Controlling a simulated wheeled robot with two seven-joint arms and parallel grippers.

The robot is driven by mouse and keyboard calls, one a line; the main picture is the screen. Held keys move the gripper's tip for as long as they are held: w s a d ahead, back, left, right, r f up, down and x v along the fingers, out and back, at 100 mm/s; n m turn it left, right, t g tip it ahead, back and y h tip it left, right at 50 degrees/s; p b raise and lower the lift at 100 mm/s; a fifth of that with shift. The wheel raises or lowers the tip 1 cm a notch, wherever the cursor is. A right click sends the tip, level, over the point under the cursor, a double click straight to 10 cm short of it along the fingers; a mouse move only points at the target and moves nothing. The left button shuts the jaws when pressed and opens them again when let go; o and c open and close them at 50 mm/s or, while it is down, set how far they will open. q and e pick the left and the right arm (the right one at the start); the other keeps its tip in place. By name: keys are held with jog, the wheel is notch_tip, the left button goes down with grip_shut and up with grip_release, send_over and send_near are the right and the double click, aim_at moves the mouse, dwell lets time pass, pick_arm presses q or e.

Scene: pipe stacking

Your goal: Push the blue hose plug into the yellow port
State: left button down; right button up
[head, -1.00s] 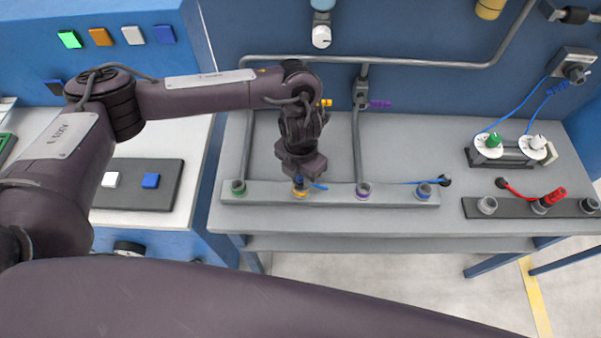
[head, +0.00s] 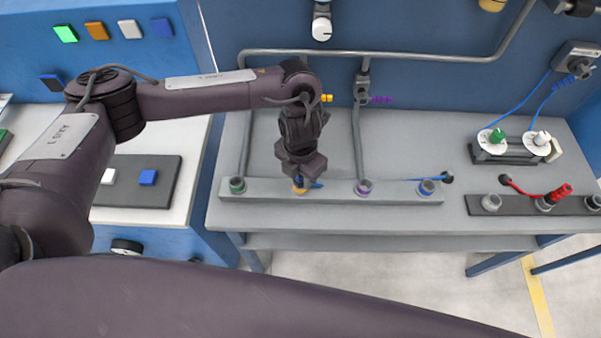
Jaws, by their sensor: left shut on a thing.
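My left gripper (head: 300,180) points down over the grey port bar, shut on the blue hose plug (head: 314,184). Only a little blue shows beside the fingers. The yellow port (head: 299,190) is right under the fingertips and mostly covered by them. I cannot tell how deep the plug sits in the port. The blue hose shows again to the right, running to a dark fitting behind the bar. My right gripper is not in view.
The port bar (head: 270,190) also has a green port (head: 237,185), a purple port (head: 365,187) and a blue port (head: 427,187). A dark bar with a red plug (head: 560,193) lies at the right. The bench behind the bar is mostly clear.

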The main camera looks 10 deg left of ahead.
pick_arm(q)
jog(key=c, duration=1)
grip_release()
jog(key=shift+o, duration=0.2)
